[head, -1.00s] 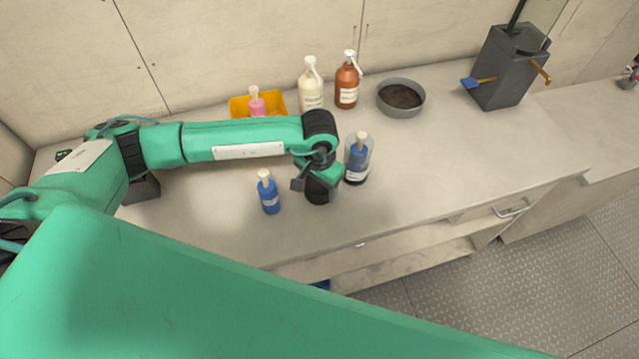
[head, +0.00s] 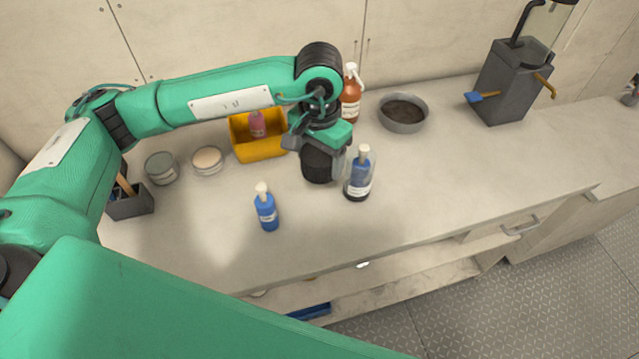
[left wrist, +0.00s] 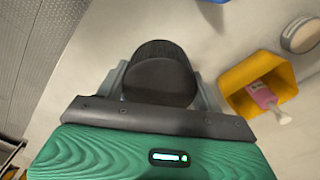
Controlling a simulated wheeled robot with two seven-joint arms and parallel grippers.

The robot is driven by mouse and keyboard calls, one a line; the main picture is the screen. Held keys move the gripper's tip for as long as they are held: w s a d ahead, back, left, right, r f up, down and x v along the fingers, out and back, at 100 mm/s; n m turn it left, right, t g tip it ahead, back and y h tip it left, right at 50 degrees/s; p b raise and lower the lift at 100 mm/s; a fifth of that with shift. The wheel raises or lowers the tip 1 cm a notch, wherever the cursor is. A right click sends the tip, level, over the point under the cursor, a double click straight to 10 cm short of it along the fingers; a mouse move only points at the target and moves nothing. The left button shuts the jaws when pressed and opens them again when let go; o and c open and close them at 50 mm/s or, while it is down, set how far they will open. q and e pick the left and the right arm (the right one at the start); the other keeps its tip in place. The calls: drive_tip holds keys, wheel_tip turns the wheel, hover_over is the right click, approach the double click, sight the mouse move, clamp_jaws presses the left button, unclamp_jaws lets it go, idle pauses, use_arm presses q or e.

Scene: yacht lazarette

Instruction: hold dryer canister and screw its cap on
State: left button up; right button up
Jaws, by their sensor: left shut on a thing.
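My left gripper (head: 320,150) is shut on a black cylinder (head: 318,168). In the left wrist view this black cylinder (left wrist: 160,78) sits between the fingers, with a flat face toward the camera and a ribbed side. I cannot tell whether it is the canister or its cap. In the head view it hangs just left of a clear cylinder (head: 349,188) with a dark base. A blue pump bottle (head: 361,172) shows in or behind the clear cylinder; I cannot tell which. My right gripper is not in view.
Another blue pump bottle (head: 267,209) stands front left. A yellow bin (head: 258,150) holds a pink bottle (head: 257,124). Two round tins (head: 207,160), a brown bottle (head: 350,98), a grey bowl (head: 403,116) and a grey box (head: 508,85) stand around. The counter's right front is clear.

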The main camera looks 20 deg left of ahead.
sight(320, 153)
use_arm(q)
drive_tip(key=shift+r+b, duration=0.4)
drive_tip(key=shift+r, duration=2.1)
